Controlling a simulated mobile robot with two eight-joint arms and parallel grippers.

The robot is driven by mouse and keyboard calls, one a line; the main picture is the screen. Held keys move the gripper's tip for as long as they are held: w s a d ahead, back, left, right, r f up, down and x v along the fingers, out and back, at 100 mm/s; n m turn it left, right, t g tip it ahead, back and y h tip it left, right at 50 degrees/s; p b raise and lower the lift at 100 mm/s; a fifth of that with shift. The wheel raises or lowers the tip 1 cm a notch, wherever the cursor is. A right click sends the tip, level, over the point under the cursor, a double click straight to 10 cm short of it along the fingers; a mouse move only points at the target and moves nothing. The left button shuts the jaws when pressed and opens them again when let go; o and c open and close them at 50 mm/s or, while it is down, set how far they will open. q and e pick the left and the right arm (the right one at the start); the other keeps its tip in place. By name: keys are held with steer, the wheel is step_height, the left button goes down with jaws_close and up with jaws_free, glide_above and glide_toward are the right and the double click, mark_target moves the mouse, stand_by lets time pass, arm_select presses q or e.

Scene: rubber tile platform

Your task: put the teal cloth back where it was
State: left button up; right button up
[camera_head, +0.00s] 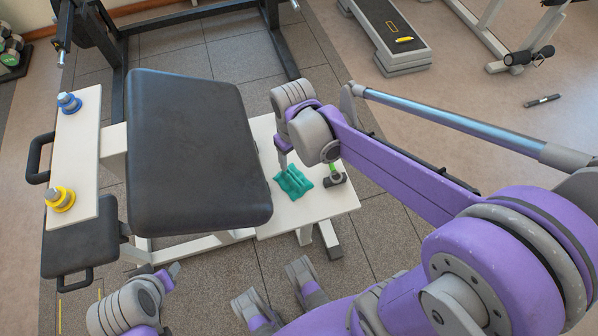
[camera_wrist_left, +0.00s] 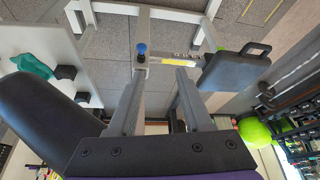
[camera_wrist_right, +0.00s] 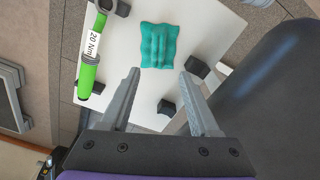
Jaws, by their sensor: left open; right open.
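The teal cloth (camera_head: 292,183) lies rumpled in raised folds on a white board (camera_head: 338,203) to the right of the black bench pad. My right gripper (camera_head: 284,160) is open, just above the cloth, pointing down. In the right wrist view the cloth (camera_wrist_right: 158,46) shows whole, ahead of the two spread fingertips (camera_wrist_right: 159,76), with nothing between them. My left gripper (camera_head: 170,271) is at the lower left of the head view, away from the cloth. In the left wrist view its fingers (camera_wrist_left: 160,75) are open and empty, and the cloth (camera_wrist_left: 32,66) shows at upper left.
A green-handled tool labelled 20 Nm (camera_wrist_right: 88,70) lies on the board beside the cloth. Small black blocks (camera_wrist_right: 197,67) also stand on the board. The padded bench (camera_head: 190,140) rises left of it. A white plate with blue (camera_head: 68,103) and yellow (camera_head: 60,198) pieces is farther left.

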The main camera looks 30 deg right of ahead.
steer(key=s+a+r+m+t, duration=0.1)
steer(key=s+t, duration=0.3)
steer(key=s, duration=0.6)
steer(key=shift+s+a+m, duration=0.3)
steer(key=shift+a, duration=0.6)
